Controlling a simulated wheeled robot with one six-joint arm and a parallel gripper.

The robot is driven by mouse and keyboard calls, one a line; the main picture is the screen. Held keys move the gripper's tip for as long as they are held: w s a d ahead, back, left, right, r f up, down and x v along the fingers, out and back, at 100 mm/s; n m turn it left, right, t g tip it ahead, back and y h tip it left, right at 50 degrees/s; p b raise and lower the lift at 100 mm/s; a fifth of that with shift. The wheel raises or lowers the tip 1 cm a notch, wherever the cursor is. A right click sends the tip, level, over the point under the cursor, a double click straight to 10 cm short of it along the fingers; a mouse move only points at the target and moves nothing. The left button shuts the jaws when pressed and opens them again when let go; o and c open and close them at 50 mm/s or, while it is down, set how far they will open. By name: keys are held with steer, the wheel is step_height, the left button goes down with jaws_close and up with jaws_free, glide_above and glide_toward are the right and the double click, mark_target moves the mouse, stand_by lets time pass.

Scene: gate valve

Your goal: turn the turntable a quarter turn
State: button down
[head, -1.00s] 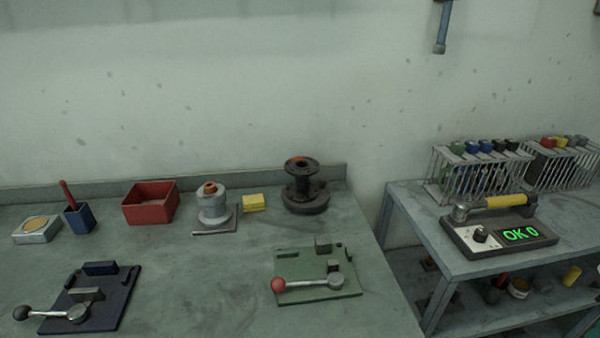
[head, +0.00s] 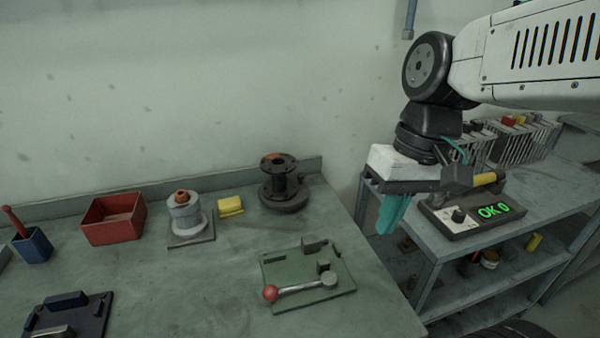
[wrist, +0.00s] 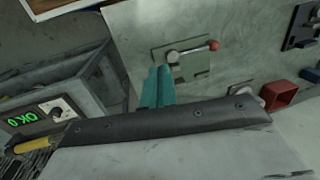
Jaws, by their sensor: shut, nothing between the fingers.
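A dark flanged spool (head: 282,183) with an orange mark on top stands on a round dark base at the back of the bench. Left of it, a grey stepped cylinder (head: 186,212) with an orange top sits on a square plate. I cannot tell for sure which of these is the turntable. My gripper (head: 388,230) has teal fingers, shut and empty, pointing down past the bench's right edge, apart from both. In the wrist view the shut fingers (wrist: 159,70) appear just below a green plate.
The green clamp plate (head: 300,275) with a red-knobbed lever lies at the bench's front right. A yellow block (head: 230,205), red bin (head: 113,222) and blue clamp plate (head: 68,318) lie to the left. A side shelf holds the "OK 0" device (head: 468,212). The bench's middle is clear.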

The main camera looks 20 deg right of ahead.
steer(key=w+a+f+m+y, duration=0.1)
steer(key=w+a+f+y, duration=0.15)
steer(key=w+y, duration=1.15)
steer(key=w+d+f+m+t, duration=0.2)
steer(key=w+d+f+t, duration=0.35)
steer(key=w, duration=0.65)
steer(key=w+d+f+m+t, duration=0.2)
steer(key=w+d+f+t, duration=0.1)
steer(key=w+d+f, duration=0.65)
steer(key=x, duration=0.8)
steer(key=r+x, duration=0.1)
steer(key=x, duration=0.3)
steer(key=shift+w+a, duration=0.2)
steer(key=shift+a, duration=0.1)
steer(key=shift+s+a+m, duration=0.15)
steer(key=shift+s+m, duration=0.15)
steer(key=shift+s, duration=0.85)
steer(key=shift+s+a, duration=0.15)
steer(key=shift+s, duration=0.65)
